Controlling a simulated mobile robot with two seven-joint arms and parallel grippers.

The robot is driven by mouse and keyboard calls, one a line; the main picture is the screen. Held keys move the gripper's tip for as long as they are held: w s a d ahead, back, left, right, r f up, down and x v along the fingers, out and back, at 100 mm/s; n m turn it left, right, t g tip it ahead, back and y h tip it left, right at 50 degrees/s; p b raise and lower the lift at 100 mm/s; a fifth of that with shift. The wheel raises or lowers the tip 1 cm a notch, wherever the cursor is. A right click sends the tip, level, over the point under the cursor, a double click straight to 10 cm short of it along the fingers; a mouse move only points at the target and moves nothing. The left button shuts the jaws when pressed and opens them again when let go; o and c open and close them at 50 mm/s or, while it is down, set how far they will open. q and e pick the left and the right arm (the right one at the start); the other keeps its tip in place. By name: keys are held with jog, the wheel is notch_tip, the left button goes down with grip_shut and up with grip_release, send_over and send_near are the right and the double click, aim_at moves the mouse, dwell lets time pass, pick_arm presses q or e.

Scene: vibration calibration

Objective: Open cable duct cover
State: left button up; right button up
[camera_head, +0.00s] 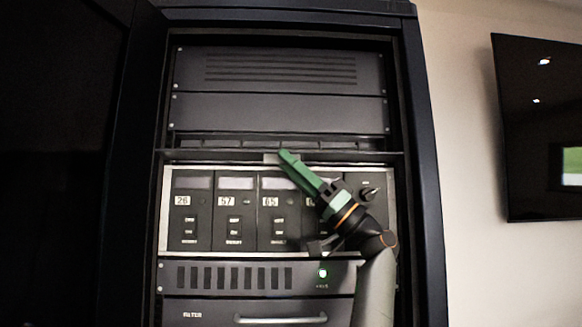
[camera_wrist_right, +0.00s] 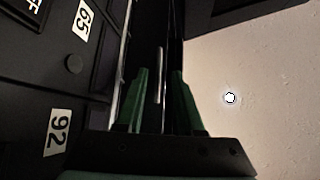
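The cable duct cover (camera_head: 220,155) looks to be the thin dark horizontal ledge across the cabinet, above the row of numbered modules. A small lighter tab (camera_head: 271,158) sits at its front edge. My right gripper (camera_head: 287,155) reaches up from the lower right, its green fingertips at the ledge just right of the tab. In the right wrist view the two green fingers (camera_wrist_right: 161,85) stand apart, with a thin pale strip (camera_wrist_right: 160,70), seemingly the tab, between them. Gaps show on both sides of it, so the gripper is open. My left gripper is not in view.
The numbered modules (camera_head: 233,211) lie directly below the ledge, partly hidden by my right arm. Dark panels (camera_head: 280,112) are above it. The open cabinet door (camera_head: 75,150) fills the left side. A wall screen (camera_head: 540,125) hangs at the right.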

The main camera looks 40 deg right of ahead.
pick_arm(q)
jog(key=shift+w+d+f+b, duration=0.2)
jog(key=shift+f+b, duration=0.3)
jog(key=shift+b, duration=0.55)
pick_arm(e)
jog(key=v, duration=0.7)
jog(key=shift+f, duration=0.2)
jog(key=shift+o, duration=0.2)
jog(key=shift+s+d, duration=0.1)
jog(key=shift+d, duration=0.05)
